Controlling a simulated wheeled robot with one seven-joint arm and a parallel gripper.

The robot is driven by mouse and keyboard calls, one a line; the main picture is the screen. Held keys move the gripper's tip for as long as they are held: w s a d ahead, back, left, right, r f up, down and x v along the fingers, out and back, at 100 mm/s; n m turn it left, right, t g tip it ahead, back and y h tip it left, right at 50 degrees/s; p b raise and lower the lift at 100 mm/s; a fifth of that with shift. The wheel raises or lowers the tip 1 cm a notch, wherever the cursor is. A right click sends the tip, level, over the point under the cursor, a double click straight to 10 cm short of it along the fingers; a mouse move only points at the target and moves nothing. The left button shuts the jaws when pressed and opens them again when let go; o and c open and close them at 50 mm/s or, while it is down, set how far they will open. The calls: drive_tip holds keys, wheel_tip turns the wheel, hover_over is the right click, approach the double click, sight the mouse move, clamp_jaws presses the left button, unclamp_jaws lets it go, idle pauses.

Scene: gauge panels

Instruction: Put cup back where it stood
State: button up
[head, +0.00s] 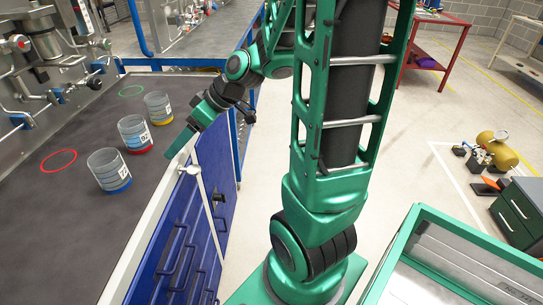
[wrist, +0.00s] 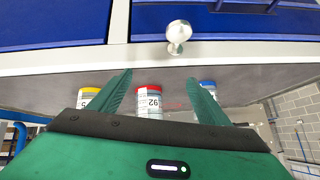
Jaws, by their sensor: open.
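Three clear cups with white labels stand upright in a row on the dark bench top: one with a blue bottom (head: 109,171), one with a red bottom (head: 135,134) and one with a yellow bottom (head: 158,108). A red ring (head: 59,160) and a green ring (head: 131,91) are marked on the bench, both empty. My gripper (head: 180,143) is open and empty at the bench's front edge, apart from the cups. In the wrist view the red cup (wrist: 149,98) shows between the fingers (wrist: 157,98), farther off, with the yellow cup (wrist: 88,97) and blue cup (wrist: 208,88) outside them.
Pipes and valves (head: 40,45) line the back of the bench. Blue drawers (head: 180,260) with a pale front edge lie below it; a round metal knob (wrist: 178,31) shows close by. The near part of the bench top (head: 60,240) is clear.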

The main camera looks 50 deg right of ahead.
drive_tip(key=s+d+m+g+h, duration=0.2)
drive_tip(key=s+d+m, duration=0.1)
drive_tip(key=s, duration=0.5)
drive_tip(key=s+d+m+g+h, duration=0.1)
drive_tip(key=s+d+m+g, duration=0.1)
drive_tip(key=s+m, duration=0.3)
drive_tip(key=s+d+m+g+h, duration=0.2)
drive_tip(key=s+d+m, duration=0.2)
drive_tip(key=s, duration=0.7)
drive_tip(key=shift+d+r+g+h, duration=0.15)
drive_tip(key=shift+d+g+h, duration=0.15)
drive_tip(key=shift+d, duration=0.2)
drive_tip(key=shift+s, duration=0.1)
drive_tip(key=shift+w+f, duration=0.25)
drive_tip(key=shift+w, duration=0.3)
